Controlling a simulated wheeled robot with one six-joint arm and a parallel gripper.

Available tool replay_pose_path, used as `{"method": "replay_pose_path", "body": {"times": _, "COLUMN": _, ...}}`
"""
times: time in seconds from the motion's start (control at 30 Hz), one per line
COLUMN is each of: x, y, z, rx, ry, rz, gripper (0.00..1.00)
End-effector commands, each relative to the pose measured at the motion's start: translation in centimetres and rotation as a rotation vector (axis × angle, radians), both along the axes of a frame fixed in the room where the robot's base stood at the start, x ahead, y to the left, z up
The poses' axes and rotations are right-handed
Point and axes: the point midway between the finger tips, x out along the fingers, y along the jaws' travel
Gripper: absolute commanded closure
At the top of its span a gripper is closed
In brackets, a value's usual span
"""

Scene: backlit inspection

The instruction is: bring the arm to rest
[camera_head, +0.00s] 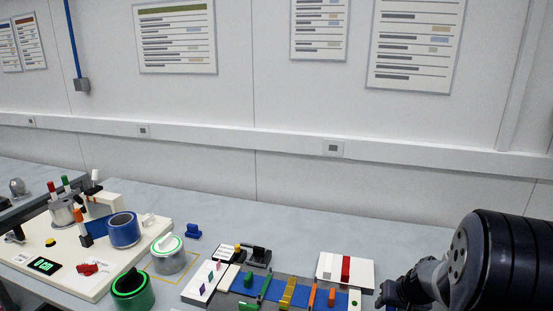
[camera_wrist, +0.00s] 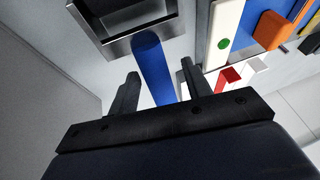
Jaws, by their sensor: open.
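My gripper (camera_wrist: 160,72) shows in the wrist view with its two dark fingers spread apart. A blue rounded bar (camera_wrist: 153,68) lies in line with the gap between the fingers. The fingers are not closed on it, and I cannot tell its distance from them. In the head view my arm (camera_head: 500,260) fills the lower right, over the right end of the bench.
A metal-rimmed tray (camera_wrist: 120,42) is beyond my fingers in the wrist view.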

Motion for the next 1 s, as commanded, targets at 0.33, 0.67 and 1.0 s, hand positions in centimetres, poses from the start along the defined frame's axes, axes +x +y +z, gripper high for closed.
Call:
{"method": "replay_pose_path", "body": {"times": 0.33, "x": -0.1, "y": 0.0, "z": 0.8, "rx": 0.001, "ry": 0.003, "rz": 0.001, "gripper": 0.53}}
{"method": "replay_pose_path", "body": {"times": 0.67, "x": -0.1, "y": 0.0, "z": -0.4, "rx": 0.002, "ry": 0.005, "rz": -0.001, "gripper": 0.53}}
{"method": "replay_pose_path", "body": {"times": 1.0, "x": -1.9, "y": -0.4, "z": 3.1, "rx": -0.001, "ry": -0.003, "rz": -0.001, "gripper": 0.53}}
